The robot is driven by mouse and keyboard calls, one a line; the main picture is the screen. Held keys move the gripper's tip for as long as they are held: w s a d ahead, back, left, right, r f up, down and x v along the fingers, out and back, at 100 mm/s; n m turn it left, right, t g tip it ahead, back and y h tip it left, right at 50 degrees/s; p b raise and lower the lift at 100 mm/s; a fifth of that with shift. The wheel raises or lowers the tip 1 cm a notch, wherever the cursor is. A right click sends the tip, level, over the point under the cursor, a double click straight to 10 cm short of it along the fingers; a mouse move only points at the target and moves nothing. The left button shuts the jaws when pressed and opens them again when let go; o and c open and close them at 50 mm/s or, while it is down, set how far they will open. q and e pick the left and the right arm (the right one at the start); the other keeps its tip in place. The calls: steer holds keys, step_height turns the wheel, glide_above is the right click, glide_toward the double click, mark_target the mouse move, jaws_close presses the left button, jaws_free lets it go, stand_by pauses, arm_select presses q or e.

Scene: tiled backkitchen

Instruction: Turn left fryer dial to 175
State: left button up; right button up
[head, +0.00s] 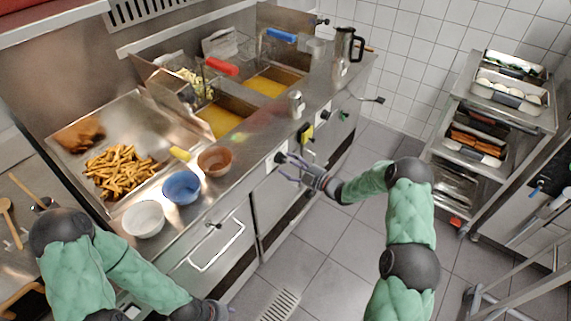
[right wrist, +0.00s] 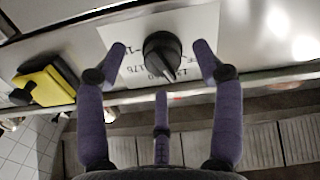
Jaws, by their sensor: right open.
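The left fryer dial (right wrist: 163,55) is a black knob on a white label plate (right wrist: 190,30) on the fryer's steel front. In the right wrist view its pointer tilts down and slightly right; the printed numbers are partly hidden. In the head view the dial (head: 280,158) shows small on the front panel. My right gripper (right wrist: 160,65) is open, with one finger on each side of the dial and a third finger below it. I see no clear contact. My left gripper (head: 215,308) is at the bottom edge of the head view, mostly cut off.
A yellow and black object (right wrist: 45,85) sits on the panel beside the dial. Above are the fryer baskets with a red handle (head: 222,67) and a blue handle (head: 281,35), a fries tray (head: 75,165) and bowls (head: 182,187). A wheeled rack (head: 475,150) stands right; floor between is clear.

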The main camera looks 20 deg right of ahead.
steer(key=shift+x, duration=1.25)
